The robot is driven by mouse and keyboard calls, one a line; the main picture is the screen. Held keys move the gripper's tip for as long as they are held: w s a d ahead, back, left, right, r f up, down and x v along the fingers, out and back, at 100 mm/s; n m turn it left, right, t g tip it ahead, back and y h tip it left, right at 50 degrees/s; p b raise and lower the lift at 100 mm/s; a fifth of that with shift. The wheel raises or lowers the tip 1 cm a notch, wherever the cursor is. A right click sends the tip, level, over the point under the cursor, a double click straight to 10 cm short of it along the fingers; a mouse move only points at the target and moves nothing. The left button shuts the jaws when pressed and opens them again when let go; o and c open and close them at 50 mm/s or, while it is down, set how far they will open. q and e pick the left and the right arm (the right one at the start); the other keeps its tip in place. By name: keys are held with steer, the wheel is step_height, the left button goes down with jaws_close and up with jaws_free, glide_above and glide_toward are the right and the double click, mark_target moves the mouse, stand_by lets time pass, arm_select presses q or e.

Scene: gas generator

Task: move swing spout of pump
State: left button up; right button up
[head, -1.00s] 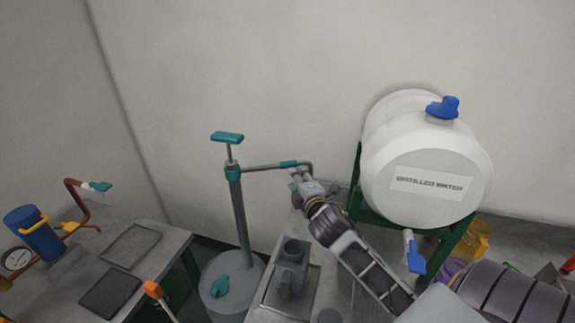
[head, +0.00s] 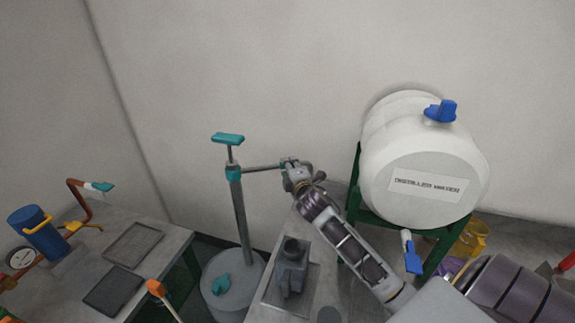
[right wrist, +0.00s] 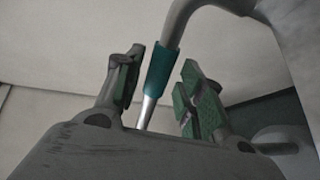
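The pump (head: 240,210) is a grey column with a teal top handle (head: 228,138), standing on a grey drum. Its swing spout (head: 262,168) is a thin metal pipe reaching right from the teal collar. My right gripper (head: 289,163) is at the spout's outer part and hides its teal sleeve and bent end in the head view. In the right wrist view, the teal sleeve (right wrist: 160,72) lies between the fingers of my right gripper (right wrist: 158,92). The fingers are apart, with gaps visible beside the sleeve. My left gripper is not in view.
A grey fitting (head: 292,268) stands on the bench below my right arm. A white distilled water tank (head: 420,155) on a green stand is at the right. A left table (head: 165,245) holds trays and a blue cylinder (head: 38,232). The wall is behind the pump.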

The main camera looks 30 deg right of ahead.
steer(key=shift+x, duration=1.3)
jaws_close()
